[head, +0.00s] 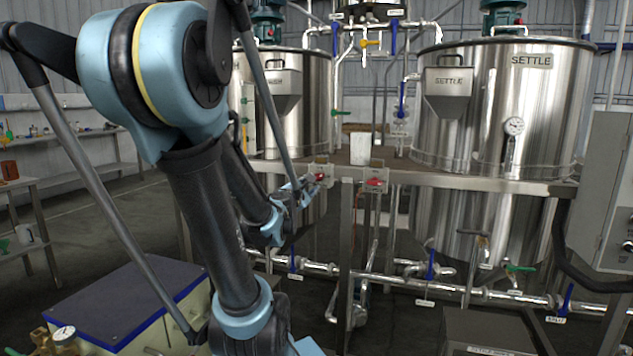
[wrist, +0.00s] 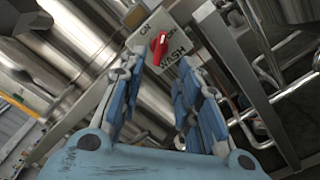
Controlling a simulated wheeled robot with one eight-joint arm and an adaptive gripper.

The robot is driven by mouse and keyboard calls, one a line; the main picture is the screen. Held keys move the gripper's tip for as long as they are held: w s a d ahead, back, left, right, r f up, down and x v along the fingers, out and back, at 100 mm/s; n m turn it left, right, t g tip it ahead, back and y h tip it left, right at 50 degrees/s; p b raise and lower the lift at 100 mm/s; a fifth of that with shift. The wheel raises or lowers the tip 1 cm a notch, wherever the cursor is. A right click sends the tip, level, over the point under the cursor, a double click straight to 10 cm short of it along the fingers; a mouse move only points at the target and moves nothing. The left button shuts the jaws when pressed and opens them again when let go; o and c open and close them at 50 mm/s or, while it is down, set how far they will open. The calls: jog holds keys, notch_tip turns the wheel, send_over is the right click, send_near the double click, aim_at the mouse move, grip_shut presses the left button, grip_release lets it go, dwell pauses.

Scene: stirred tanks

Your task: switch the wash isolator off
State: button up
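The wash isolator is a red handle (wrist: 160,47) on a pale plate lettered WASH, with ON at its upper left and another marking at its right. I cannot tell for sure which marking the handle points to. In the head view the red handle (head: 320,177) is on the left plate at the platform's front edge. My gripper (head: 303,187) is just left of it. In the wrist view my gripper (wrist: 163,66) is open, and the handle shows beyond the gap between its fingertips. No contact is visible.
A second red isolator (head: 376,182) sits on a plate to the right on the same platform edge (head: 460,181). Steel tanks (head: 500,100) and a white container (head: 360,149) stand on the platform. Pipes with blue-handled valves (head: 430,265) run below.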

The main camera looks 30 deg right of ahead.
aim_at(318, 178)
jog(key=shift+x, duration=5.05)
grip_shut()
jog(key=shift+d, duration=0.1)
